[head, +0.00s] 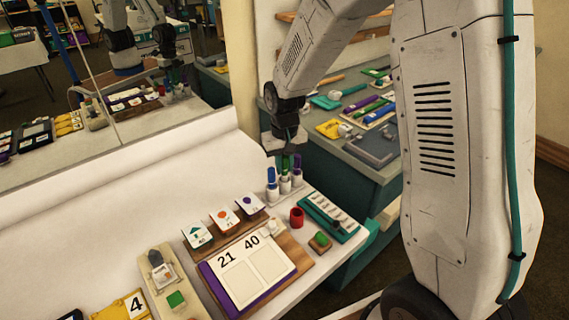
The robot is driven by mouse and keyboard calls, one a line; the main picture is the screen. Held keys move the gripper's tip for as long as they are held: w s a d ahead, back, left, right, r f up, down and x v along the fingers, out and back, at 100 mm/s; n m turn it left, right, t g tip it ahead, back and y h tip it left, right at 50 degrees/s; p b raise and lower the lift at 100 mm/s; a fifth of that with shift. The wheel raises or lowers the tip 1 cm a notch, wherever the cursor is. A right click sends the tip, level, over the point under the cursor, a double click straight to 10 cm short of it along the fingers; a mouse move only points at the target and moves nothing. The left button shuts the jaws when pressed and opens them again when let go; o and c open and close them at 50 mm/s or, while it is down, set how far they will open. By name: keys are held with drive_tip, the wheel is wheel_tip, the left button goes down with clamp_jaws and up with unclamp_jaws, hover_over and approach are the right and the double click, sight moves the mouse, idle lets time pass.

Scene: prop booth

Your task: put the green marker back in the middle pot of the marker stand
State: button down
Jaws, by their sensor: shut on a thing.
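My gripper (284,148) points down over the marker stand and is shut on the green marker (285,163). The green marker is about upright, its top hidden by the jaws. Its lower end is at the mouth of the middle pot (285,186) of the stand; I cannot tell whether it is inside or just above. The blue marker (271,177) stands in the left white pot (272,194). A purple marker (297,164) stands in the right pot (297,180), close beside the jaws.
A mirror (140,120) behind reflects the scene. A cluttered side counter (365,160) is at right.

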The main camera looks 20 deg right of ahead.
drive_tip(key=c, duration=1.2)
unclamp_jaws()
drive_tip(key=shift+c, duration=0.2)
wheel_tip(320, 180, up, 8)
drive_tip(key=shift+f, duration=0.1)
